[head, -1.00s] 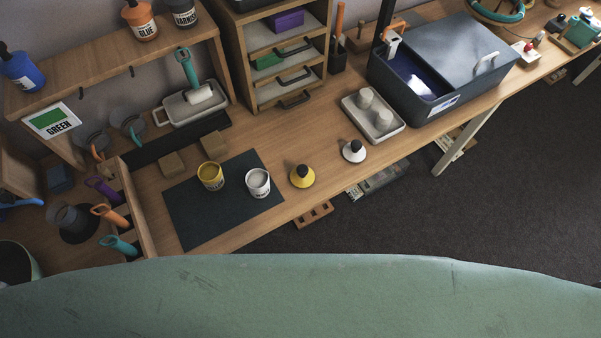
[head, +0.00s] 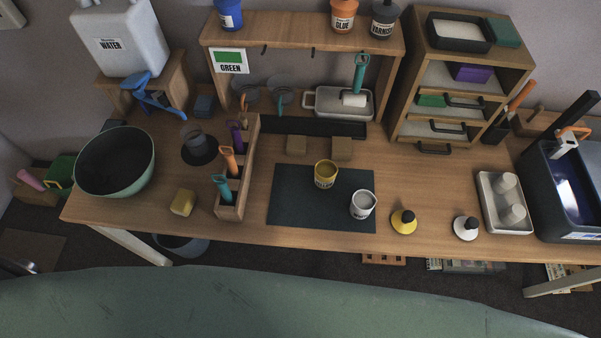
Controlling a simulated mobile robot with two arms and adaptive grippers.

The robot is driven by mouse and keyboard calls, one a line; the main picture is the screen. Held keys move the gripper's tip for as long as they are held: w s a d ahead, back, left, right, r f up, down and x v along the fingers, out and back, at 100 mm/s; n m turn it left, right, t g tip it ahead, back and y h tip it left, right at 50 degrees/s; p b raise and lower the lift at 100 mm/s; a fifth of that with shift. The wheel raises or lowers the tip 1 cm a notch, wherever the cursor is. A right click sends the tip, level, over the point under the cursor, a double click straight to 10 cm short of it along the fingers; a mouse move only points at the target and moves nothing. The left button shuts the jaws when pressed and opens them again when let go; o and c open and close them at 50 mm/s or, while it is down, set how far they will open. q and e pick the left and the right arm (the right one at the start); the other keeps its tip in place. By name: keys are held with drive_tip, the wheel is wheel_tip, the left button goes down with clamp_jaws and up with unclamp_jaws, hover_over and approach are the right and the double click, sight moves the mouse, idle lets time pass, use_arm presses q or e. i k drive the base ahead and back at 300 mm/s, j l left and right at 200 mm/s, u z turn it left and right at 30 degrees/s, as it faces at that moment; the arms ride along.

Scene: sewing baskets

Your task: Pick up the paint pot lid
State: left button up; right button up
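A yellow paint pot (head: 326,175) and a white paint pot (head: 362,205) stand on the dark mat (head: 290,205) in the head view. To their right on the bare wood are two round pieces with black knobs that look like pot lids: a yellow one (head: 403,222) and a white one (head: 466,228), near the table's front edge. They stand apart from each other and from the pots. Neither of my grippers shows in this view.
A white tray with two cups (head: 508,228) and a dark sink box (head: 565,235) stand at the right. A tool holder (head: 235,205), yellow sponge (head: 183,202) and large bowl (head: 154,160) are at the left. The drawer unit (head: 400,130) stands behind.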

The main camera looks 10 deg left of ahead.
sight(404, 222)
drive_tip(key=z, duration=0.9)
